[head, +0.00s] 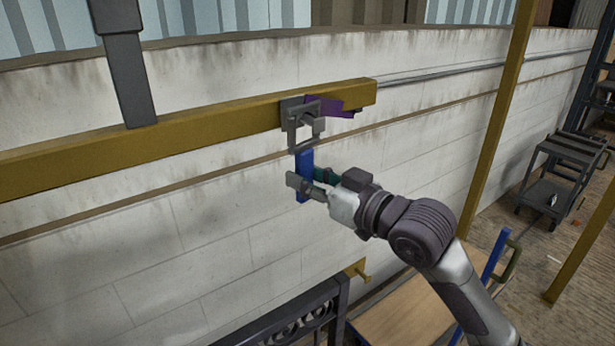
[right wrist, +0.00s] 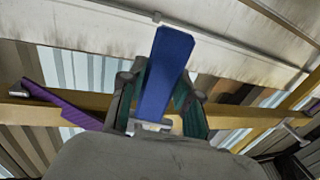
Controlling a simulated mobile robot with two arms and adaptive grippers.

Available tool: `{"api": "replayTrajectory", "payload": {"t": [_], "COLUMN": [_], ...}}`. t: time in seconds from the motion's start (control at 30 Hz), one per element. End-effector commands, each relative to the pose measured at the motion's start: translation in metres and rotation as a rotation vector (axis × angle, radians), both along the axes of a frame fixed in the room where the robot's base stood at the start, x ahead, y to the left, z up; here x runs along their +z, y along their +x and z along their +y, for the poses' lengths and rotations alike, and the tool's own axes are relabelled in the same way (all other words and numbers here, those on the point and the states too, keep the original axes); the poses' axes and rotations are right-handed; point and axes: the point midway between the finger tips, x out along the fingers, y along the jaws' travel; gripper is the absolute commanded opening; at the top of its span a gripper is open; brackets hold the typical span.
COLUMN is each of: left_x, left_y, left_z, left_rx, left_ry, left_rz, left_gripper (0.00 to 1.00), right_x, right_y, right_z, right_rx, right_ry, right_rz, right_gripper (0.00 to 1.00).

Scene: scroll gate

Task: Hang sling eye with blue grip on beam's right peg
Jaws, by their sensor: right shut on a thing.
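The yellow beam (head: 200,118) runs across the head view, and it also shows in the right wrist view (right wrist: 250,115). Near its right end is a grey metal fitting with a square loop, the sling eye (head: 291,135), with the blue grip (head: 305,160) hanging below. My right gripper (head: 305,188) is shut on the blue grip, which stands between the fingers in the right wrist view (right wrist: 167,75). The eye overlaps the beam's front face; the peg is mostly hidden, so I cannot tell whether the eye is around it. My left gripper is not in view.
A purple piece (head: 325,106) lies against the beam beside the eye. A dark post (head: 128,70) meets the beam at left. A pale wall (head: 180,230) stands behind. A yellow upright (head: 497,120), a blue bar (head: 492,254) and a dark cart (head: 560,165) are at right.

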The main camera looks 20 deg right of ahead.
Motion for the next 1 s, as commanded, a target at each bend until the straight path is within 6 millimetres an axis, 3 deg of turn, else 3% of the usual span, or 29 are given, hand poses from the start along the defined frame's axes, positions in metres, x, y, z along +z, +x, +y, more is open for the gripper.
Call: {"api": "replayTrajectory", "payload": {"t": [0.4, 0.43, 0.6, 0.8, 0.9, 1.0], "left_x": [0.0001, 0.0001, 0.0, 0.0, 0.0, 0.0], "left_y": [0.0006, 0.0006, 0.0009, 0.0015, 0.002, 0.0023], "left_z": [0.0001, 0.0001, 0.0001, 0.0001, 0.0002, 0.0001], "left_rx": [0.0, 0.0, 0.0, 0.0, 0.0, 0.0], "left_ry": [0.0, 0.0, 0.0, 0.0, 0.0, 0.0], "left_rz": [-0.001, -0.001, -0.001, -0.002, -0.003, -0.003], "left_gripper": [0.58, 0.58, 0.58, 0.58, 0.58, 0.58], "right_x": [0.0009, 0.0009, 0.0007, 0.0003, -0.0007, -0.0005], "right_y": [-0.0002, -0.0002, -0.0002, -0.0001, 0.0, -0.0001], "right_z": [0.0, 0.0, 0.0, 0.0, 0.0, 0.0001], "right_rx": [0.0, 0.0, 0.0, 0.0, 0.0, 0.0], "right_ry": [0.0, 0.0, 0.0, -0.001, -0.001, -0.001], "right_rz": [-0.002, -0.002, -0.001, -0.001, 0.002, 0.002], "right_gripper": [0.0, 0.35, 0.61, 0.61, 0.75, 0.75]}}
